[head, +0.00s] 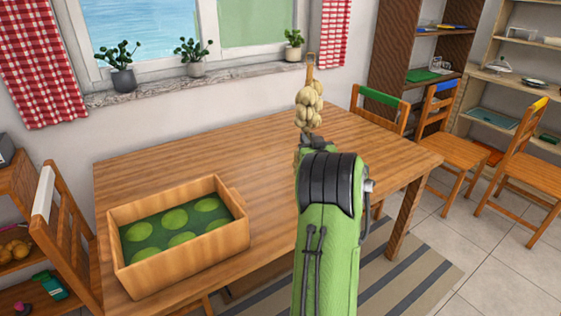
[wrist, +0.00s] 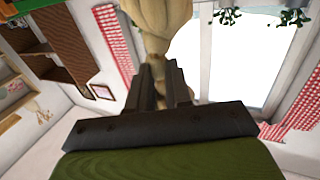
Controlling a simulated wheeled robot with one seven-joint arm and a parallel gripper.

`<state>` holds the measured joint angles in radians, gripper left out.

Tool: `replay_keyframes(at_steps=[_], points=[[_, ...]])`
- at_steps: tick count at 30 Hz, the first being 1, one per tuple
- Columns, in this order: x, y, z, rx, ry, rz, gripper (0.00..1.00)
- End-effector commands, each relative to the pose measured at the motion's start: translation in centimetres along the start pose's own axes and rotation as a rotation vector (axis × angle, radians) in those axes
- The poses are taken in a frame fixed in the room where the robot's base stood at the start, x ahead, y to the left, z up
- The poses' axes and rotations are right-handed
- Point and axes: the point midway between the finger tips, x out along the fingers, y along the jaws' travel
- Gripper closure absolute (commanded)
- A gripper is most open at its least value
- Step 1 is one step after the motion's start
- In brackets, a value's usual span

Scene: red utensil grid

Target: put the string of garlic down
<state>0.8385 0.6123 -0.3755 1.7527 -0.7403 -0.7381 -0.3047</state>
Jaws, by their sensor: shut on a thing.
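The string of garlic (head: 309,107) is a bunch of cream bulbs with a brown loop at its top. It stands upright above the far part of the wooden table (head: 180,165) in the head view. My gripper (head: 308,138) is just under it, largely hidden behind my green arm. In the wrist view my gripper's dark fingers (wrist: 167,85) are closed on the lower end of the garlic (wrist: 158,22), which runs out of the top of the picture. I cannot tell the exact gap between the garlic and the table.
A wooden box (head: 180,262) with a green dotted bottom stands on the table's left part. The tabletop between box and arm is bare. Potted plants (head: 192,55) line the windowsill behind. Chairs (head: 455,140) stand right of the table, and one white-topped chair (head: 42,195) stands left.

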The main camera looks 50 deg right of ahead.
Motion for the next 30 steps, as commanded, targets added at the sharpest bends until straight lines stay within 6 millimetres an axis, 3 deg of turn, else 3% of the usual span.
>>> replay_keyframes(at_steps=[1, 3, 13, 20, 21, 24, 25, 30], points=[[0.0, 0.1, 1.8, 0.003, -0.005, 0.001, 1.0], [0.0, 0.1, 3.5, 0.003, -0.004, 0.001, 1.0], [0.0, 0.1, 8.5, 0.002, -0.003, 0.001, 1.0], [0.0, 0.0, 8.9, 0.0, -0.001, 0.001, 1.0], [-0.1, 0.0, 9.1, 0.001, -0.006, 0.001, 0.75], [-0.1, 0.0, 9.1, 0.001, -0.005, 0.001, 0.6], [-0.1, 0.0, 9.1, 0.001, -0.005, 0.001, 0.56], [-0.1, 0.0, 9.0, 0.001, -0.004, 0.001, 0.56]])
